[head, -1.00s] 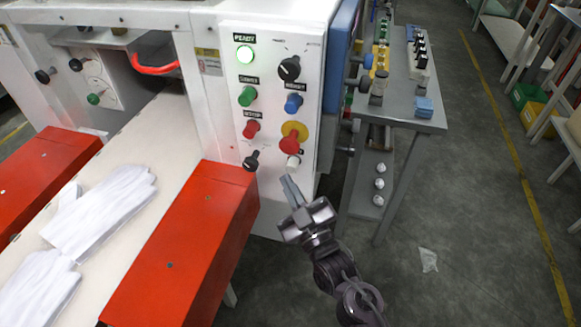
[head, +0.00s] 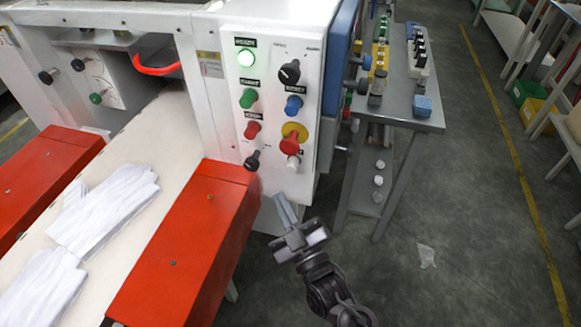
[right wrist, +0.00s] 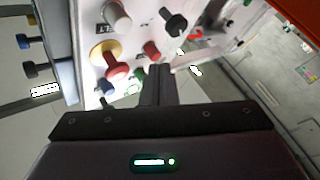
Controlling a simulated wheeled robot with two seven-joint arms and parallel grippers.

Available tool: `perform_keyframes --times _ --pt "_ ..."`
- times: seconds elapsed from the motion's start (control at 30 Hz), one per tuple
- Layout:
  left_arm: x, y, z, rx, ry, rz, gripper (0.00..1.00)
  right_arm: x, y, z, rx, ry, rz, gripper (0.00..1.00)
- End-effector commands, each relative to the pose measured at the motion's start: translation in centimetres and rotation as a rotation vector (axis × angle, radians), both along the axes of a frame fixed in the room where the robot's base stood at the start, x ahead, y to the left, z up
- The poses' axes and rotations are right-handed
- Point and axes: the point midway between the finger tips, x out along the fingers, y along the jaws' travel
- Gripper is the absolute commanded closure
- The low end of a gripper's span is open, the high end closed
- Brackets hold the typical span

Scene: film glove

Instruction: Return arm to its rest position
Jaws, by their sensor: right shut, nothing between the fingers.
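My right gripper (head: 285,208) is shut and empty in the head view. It is in front of the lower part of the white control panel (head: 270,130), below its buttons and knobs, with a visible gap to the red emergency button (head: 290,144). In the right wrist view the closed fingers (right wrist: 160,75) point towards the panel, and the red button on its yellow disc (right wrist: 116,66) shows to their left. The green lamp (head: 245,57) at the panel's top is lit. My left gripper is not in view.
White gloves (head: 105,207) lie on the pale belt (head: 130,245) between red side guards (head: 185,245). A grey table (head: 400,105) with small parts stands right of the panel. Open floor (head: 450,200) lies right of my arm.

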Motion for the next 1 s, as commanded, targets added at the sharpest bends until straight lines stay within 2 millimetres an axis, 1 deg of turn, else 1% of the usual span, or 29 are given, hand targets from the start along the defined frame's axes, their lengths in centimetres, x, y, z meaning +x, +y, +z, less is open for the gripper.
perform_keyframes --times 0.37,0.47,0.57,0.6,0.67,0.7,0.77,0.8,0.87,0.9,0.97,1.0 --pt "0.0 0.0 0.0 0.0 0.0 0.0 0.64 0.0 0.0 -0.2 -0.001 0.005 0.001 1.0" --pt "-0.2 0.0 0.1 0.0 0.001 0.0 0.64 0.2 -0.1 -2.1 -0.011 0.054 0.005 1.0" --pt "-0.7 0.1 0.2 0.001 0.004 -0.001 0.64 0.3 -0.3 -6.7 -0.031 0.175 0.01 1.0" --pt "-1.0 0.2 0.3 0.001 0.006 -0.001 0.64 0.1 -0.6 -9.3 -0.041 0.242 0.011 1.0" --pt "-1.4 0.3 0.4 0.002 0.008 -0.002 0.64 -0.4 -1.3 -13.7 -0.057 0.358 0.009 1.0" --pt "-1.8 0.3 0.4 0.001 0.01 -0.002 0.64 -0.9 -1.9 -16.7 -0.067 0.439 0.005 1.0" --pt "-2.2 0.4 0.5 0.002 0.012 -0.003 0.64 -2.1 -2.9 -21.0 -0.079 0.559 -0.007 1.0" --pt "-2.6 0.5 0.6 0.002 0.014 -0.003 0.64 -3.1 -3.8 -23.9 -0.086 0.639 -0.018 1.0" --pt "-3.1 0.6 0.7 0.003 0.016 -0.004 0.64 -4.9 -5.2 -27.9 -0.096 0.759 -0.038 1.0" --pt "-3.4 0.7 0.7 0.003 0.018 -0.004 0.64 -6.3 -6.1 -30.5 -0.101 0.837 -0.054 1.0" --pt "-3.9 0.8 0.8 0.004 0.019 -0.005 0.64 -8.6 -7.8 -34.1 -0.109 0.955 -0.083 1.0" --pt "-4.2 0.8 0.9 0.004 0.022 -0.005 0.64 -10.4 -9.0 -36.3 -0.113 1.032 -0.106 1.0"
